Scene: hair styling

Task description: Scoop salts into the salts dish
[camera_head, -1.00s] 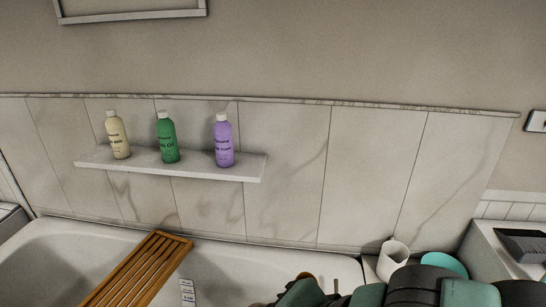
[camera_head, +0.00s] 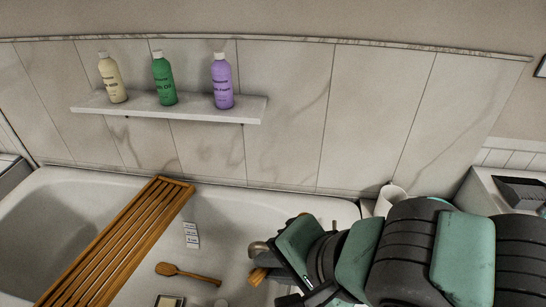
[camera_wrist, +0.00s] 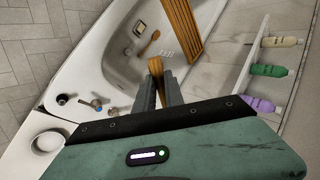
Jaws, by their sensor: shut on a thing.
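My gripper (camera_wrist: 158,88) is shut on a wooden piece (camera_wrist: 155,66), which looks like the end of a scoop. In the head view the same wooden piece (camera_head: 258,276) shows beside my arm, above the bathtub. Most of it is hidden, and I cannot see whether it holds salts. A white cup (camera_head: 391,197) stands at the tub's right corner, partly hidden by my arm; a white round container (camera_wrist: 47,142) shows at lower left in the wrist view. I cannot clearly identify the salts or the salts dish in either view.
A wooden slatted rack (camera_head: 120,240) lies across the white bathtub (camera_head: 50,210). A wooden brush-like tool (camera_head: 187,273) and a small label (camera_head: 191,235) are in the tub area. A wall shelf (camera_head: 190,111) holds three bottles. Metal fittings (camera_wrist: 97,105) stand on the tub rim.

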